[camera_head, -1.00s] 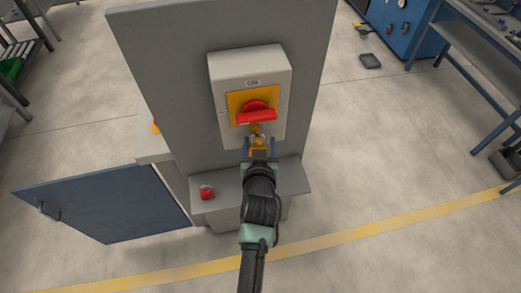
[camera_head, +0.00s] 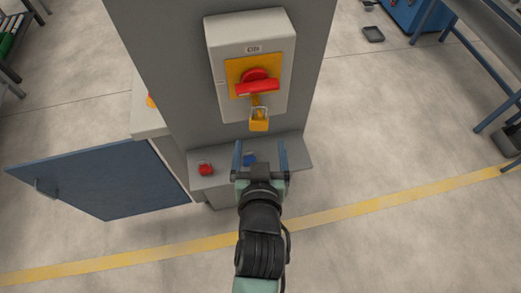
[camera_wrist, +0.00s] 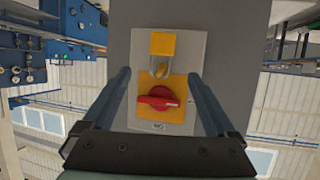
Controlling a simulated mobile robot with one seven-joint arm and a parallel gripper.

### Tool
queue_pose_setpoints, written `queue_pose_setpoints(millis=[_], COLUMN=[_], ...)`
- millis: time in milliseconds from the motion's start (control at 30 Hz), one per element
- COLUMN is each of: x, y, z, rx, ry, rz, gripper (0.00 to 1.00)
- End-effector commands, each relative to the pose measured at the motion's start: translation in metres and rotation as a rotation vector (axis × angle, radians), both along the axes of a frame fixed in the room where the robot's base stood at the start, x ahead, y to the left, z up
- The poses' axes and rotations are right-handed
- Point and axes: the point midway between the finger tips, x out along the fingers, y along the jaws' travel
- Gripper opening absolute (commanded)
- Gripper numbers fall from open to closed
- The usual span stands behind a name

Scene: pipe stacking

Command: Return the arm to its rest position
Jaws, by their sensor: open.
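My gripper (camera_head: 261,156) is open and empty, with its two blue fingers pointing at the grey panel in the head view. It also shows in the wrist view (camera_wrist: 160,98), with the switch box between its fingers. The light grey switch box (camera_head: 224,62) is fixed to the panel. Its red rotary handle (camera_head: 257,87) sits on a yellow plate (camera_head: 236,73). A yellow padlock (camera_head: 259,122) hangs below the handle, apart from my gripper. The padlock appears at the top in the wrist view (camera_wrist: 162,44), which is upside down.
A blue door (camera_head: 100,178) stands open at left. A blue workbench (camera_head: 480,60) is at right. Floor in front is clear.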

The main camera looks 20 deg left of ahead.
Motion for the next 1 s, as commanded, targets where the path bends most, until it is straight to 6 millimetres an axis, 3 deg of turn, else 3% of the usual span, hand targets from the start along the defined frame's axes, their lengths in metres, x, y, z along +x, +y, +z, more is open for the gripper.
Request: queue_pose_setpoints(millis=[400,467,533,667,800,900,1000], x=[-0.005,0.001,0.015,0.048,0.070,0.069,0.056], y=[-0.003,-0.004,-0.006,-0.015,-0.036,-0.055,-0.075], z=[0.004,0.014,0.038,0.114,0.219,0.294,0.366], rx=[0.000,0.007,0.020,0.060,0.109,0.139,0.166], ry=[-0.003,-0.027,-0.080,-0.247,-0.469,-0.631,-0.795], rz=[-0.002,-0.009,-0.026,-0.078,-0.148,-0.196,-0.242], gripper=[0.92,0.92,0.92,0.92,0.92,0.92,0.92])
